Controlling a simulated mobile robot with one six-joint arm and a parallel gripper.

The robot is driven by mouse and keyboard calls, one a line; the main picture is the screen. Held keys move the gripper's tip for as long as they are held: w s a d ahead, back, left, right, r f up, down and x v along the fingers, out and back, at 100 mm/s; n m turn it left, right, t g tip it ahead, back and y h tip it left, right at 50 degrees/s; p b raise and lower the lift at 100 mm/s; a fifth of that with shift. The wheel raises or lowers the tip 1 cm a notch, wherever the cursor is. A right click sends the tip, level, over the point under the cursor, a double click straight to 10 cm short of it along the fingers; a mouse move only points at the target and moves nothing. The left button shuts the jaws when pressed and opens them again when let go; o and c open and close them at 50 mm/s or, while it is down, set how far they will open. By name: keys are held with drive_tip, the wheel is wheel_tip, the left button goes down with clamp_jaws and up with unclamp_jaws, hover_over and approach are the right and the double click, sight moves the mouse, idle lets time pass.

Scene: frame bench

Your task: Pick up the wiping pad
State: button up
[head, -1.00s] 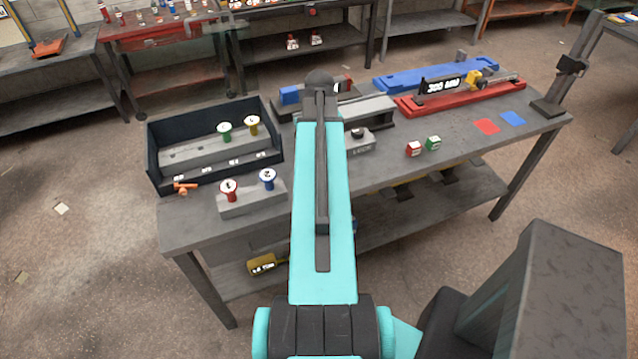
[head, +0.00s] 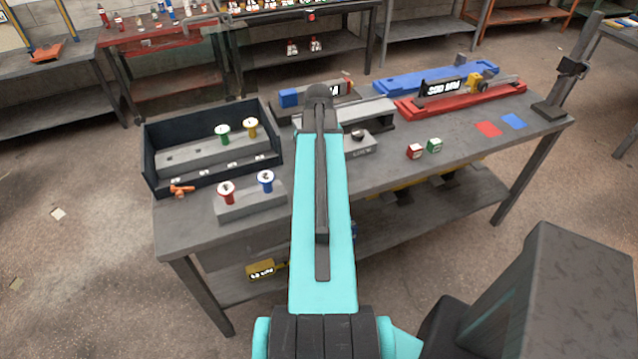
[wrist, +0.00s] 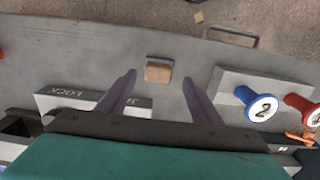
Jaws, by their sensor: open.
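A small tan block with a grey underside, which looks like the wiping pad (wrist: 158,70), lies on the grey bench top in the wrist view. My gripper (wrist: 159,80) shows there with its two fingers spread wide and nothing held between them. The pad appears between and slightly beyond the fingertips; its height gap to them cannot be judged. In the head view my arm hides both the pad and the gripper.
A grey block with blue and red numbered knobs (wrist: 262,108) stands right of the gripper in the wrist view. A LOCK block (wrist: 75,98) is at left.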

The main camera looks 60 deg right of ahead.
drive_tip(key=shift+d+f+b, duration=0.2)
drive_tip(key=shift+f+b, duration=0.9)
drive_tip(key=shift+f, duration=0.4)
drive_tip(key=shift+f+b, duration=0.65)
drive_tip(key=shift+f, duration=0.3)
drive_tip(key=c, duration=1.5)
drive_tip(key=shift+r, duration=0.15)
